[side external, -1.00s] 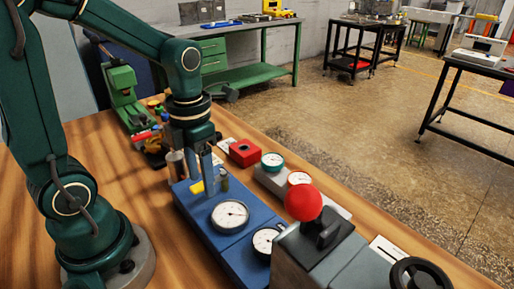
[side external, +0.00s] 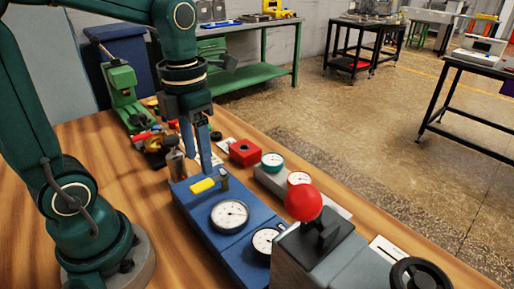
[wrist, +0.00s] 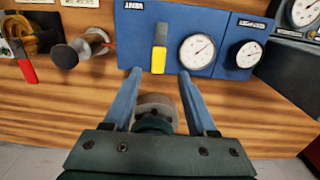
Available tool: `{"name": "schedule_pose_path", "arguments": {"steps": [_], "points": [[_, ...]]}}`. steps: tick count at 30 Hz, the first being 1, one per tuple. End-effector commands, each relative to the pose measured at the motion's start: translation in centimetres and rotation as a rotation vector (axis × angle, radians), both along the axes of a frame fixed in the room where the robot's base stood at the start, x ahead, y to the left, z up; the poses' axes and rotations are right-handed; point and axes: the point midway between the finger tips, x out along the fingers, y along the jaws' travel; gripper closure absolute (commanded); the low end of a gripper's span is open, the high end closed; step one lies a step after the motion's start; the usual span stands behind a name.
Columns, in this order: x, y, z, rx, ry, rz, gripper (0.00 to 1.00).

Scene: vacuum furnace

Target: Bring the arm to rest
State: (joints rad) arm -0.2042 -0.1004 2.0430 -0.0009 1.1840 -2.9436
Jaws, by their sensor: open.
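My gripper (side external: 198,162) hangs fingers-down above the blue instrument box (side external: 205,210), its two blue fingers apart with nothing between them. In the wrist view my gripper (wrist: 160,74) also shows open and empty, its tips pointing toward the box's yellow-ended lever (wrist: 159,58). The lever (side external: 202,186) lies just below the fingertips in the side view, with a visible gap. A white dial gauge (side external: 230,214) is on the box beside the lever, and a second dial (side external: 266,241) is further along.
A grey unit with a red ball knob (side external: 303,204) and a black handwheel (side external: 420,275) stands at the front right. A red box (side external: 244,152) and small gauges (side external: 272,160) lie behind the blue box. A green machine (side external: 122,95) stands at the back left. Bare wood (side external: 120,180) lies near my base.

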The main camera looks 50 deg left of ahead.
Motion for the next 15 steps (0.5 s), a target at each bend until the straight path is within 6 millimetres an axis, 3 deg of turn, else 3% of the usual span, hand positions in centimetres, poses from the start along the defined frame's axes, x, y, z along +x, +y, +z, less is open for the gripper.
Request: {"name": "schedule_pose_path", "arguments": {"steps": [5,15], "points": [[-0.9,-1.2,1.5,0.021,-0.095,-0.119,0.43],[-2.7,-2.8,2.5,0.173,-0.242,-1.015,0.43]]}}
